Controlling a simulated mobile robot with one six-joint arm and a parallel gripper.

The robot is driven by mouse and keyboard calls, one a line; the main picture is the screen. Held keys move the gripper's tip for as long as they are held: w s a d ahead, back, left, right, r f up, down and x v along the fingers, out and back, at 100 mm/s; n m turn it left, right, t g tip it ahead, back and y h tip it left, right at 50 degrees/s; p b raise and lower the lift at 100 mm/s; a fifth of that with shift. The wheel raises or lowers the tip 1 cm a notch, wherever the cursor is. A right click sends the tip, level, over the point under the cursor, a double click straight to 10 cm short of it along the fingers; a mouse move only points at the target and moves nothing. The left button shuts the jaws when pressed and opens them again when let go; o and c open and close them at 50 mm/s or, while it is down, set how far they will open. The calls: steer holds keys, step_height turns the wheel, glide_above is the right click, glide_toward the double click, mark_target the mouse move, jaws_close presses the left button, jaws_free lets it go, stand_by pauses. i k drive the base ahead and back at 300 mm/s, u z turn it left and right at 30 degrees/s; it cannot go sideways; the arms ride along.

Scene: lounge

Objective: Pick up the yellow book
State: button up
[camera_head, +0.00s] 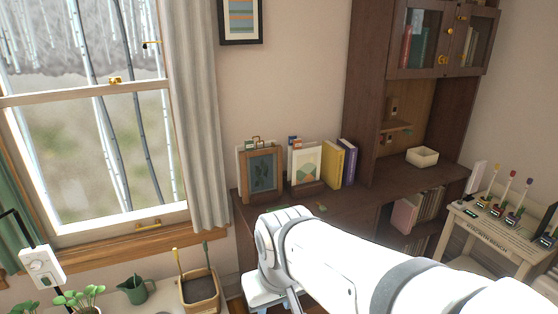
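The yellow book (332,164) stands upright on the low dark wooden cabinet against the wall. A purple book (349,163) stands right beside it on its right. A cream book or card with a green and orange picture (306,167) is close on its left. My white arm reaches in from the lower right, in front of and below the books. Its far end is at the cabinet's front, apart from the yellow book. My gripper's fingers do not show.
A framed leaf picture (261,172) stands left of the books. The cabinet top (345,203) is partly bare in front of them. A side table (493,233) holds small items at right.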

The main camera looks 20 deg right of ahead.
mark_target(332, 156)
steer(key=z, duration=2.35)
steer(key=i, duration=0.9)
steer(key=u, duration=1.9)
steer(key=i, duration=0.75)
